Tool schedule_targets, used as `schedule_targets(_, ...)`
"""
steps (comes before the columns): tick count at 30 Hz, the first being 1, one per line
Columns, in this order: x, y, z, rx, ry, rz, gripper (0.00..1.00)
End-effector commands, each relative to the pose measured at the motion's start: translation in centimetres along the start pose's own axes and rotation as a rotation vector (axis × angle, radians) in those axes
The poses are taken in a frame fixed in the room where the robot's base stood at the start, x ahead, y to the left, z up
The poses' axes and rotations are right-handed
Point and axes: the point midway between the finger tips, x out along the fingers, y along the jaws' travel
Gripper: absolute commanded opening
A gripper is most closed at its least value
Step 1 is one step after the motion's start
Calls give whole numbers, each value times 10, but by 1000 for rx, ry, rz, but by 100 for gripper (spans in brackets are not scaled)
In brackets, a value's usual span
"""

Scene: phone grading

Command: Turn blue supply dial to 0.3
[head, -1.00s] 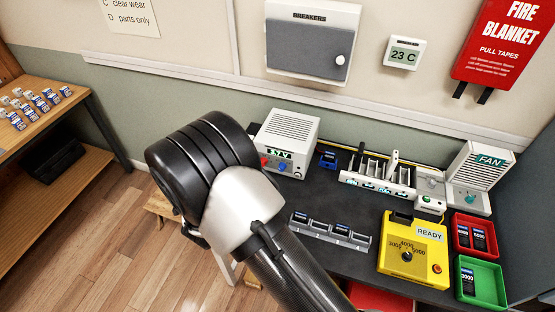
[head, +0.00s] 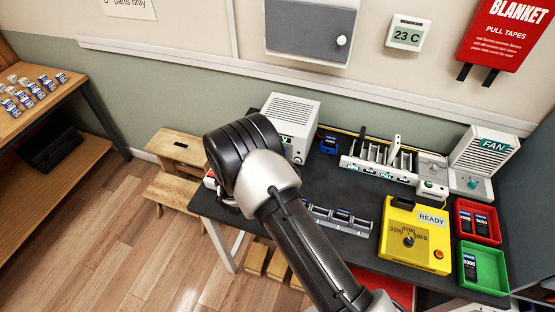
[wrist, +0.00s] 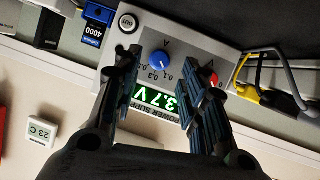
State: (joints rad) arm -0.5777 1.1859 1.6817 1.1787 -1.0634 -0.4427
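The power supply (head: 291,108) is a white box at the back left of the dark bench in the head view; my arm hides most of its front there. In the wrist view its face appears tilted, with a green display (wrist: 155,100) reading about 3.7 V. The blue dial (wrist: 161,62) has a printed scale around it, with 0.3 legible; its exact setting is too small to tell. My gripper (wrist: 158,68) is open, its two dark fingers on either side of the blue dial in the picture. Contact with it cannot be told. The red dial (wrist: 211,80) is partly behind the right finger.
A round OUT button (wrist: 128,22) sits near the face's corner, and yellow and grey cables (wrist: 262,68) are plugged in on the right. The bench also holds a phone rack (head: 340,217), a yellow tester (head: 414,235), and red (head: 491,230) and green (head: 494,278) trays.

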Motion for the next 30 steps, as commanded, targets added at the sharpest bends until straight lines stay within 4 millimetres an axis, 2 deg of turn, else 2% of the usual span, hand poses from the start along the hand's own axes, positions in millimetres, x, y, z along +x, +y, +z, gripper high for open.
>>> schedule_targets(3, 19, 0, 2, 1, 0, 1, 39)
schedule_targets(7, 31, 0, 1, 0, -1, 1, 39)
schedule_targets(18, 36, 0, 0, -1, -1, -1, 39)
schedule_targets(30, 35, 0, 0, -1, 0, -1, 12)
